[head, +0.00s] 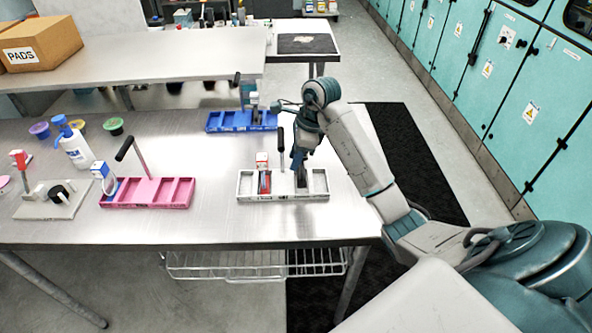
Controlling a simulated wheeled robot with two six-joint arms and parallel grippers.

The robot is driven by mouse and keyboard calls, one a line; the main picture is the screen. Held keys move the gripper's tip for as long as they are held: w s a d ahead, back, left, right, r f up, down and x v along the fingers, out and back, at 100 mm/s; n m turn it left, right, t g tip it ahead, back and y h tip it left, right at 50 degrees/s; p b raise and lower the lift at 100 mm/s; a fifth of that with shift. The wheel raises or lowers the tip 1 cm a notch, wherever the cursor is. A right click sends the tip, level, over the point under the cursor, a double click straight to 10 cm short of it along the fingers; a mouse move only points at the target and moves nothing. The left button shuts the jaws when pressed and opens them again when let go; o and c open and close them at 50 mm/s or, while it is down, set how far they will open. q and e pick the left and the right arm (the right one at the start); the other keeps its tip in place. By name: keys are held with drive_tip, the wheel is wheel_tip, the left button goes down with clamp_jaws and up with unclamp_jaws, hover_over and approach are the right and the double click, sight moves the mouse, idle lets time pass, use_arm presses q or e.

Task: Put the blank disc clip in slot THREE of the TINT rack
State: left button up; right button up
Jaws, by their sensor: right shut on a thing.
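My right gripper (299,162) points down over the right part of a white rack (290,199) and is shut on a small grey, dark clip (301,179). The clip's lower end is at or in a rack compartment; its face is too small to tell if it is blank. A pink rack (150,204) and a blue rack (228,127) also stand on the table. I cannot read the rack names or slot labels. My left gripper is not in view.
A white bottle (75,147), small tubs and a grey plate (35,210) are farther left. The front table strip is clear.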

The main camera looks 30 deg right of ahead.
wheel_tip(320, 180, down, 3)
drive_tip(key=shift+w+d+r+p, duration=0.1)
drive_tip(key=shift+w+p, duration=0.05)
drive_tip(key=shift+p, duration=1.1)
drive_tip(key=shift+f, duration=0.35)
drive_tip(key=shift+f+b, duration=0.2)
drive_tip(key=shift+b, duration=0.15)
drive_tip(key=o, duration=1)
drive_tip(key=shift+r, duration=0.1)
